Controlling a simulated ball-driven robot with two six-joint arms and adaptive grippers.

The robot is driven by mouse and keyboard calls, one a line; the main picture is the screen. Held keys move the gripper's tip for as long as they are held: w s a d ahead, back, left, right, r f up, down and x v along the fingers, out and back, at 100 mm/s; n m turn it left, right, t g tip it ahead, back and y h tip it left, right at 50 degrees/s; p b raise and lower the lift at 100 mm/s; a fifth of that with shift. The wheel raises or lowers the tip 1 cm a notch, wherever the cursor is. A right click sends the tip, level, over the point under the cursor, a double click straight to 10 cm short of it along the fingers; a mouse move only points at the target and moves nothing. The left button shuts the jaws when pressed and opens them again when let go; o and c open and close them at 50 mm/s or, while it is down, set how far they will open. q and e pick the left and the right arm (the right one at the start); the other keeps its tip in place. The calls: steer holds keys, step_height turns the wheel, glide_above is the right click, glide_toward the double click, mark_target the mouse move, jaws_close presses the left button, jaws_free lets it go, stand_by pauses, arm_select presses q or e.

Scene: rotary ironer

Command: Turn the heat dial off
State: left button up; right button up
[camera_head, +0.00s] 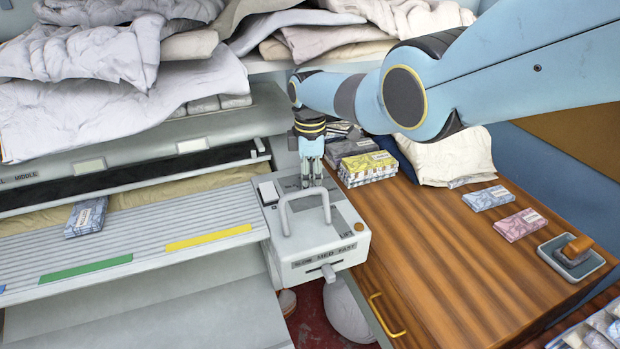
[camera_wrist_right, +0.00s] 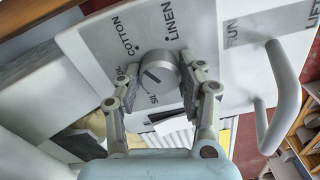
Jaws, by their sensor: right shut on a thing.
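The heat dial (camera_wrist_right: 160,76) is a round grey knob on the pale control panel (camera_wrist_right: 108,30) of the ironer. Labels around it read COTTON, LINEN and what looks like SILK, partly hidden. A dark line marks the knob's face; I cannot tell which setting it points to. My right gripper (camera_wrist_right: 158,66) is shut on the dial, with one finger on each side of it. In the head view my right gripper (camera_head: 311,172) reaches down to the top of the control box (camera_head: 330,252), and hides the dial there. My left gripper is not in view.
A raised handle (camera_head: 305,205) stands on the box close to my gripper, and a white rocker switch (camera_head: 268,191) sits to its left. A speed lever (camera_head: 328,272) is on the front. Folded packets (camera_head: 368,167) stand on the wooden table (camera_head: 440,240) to the right.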

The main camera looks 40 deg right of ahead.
stand_by(0.4)
steer(key=o, duration=1.1)
steer(key=shift+o, duration=0.2)
step_height(320, 180, up, 12)
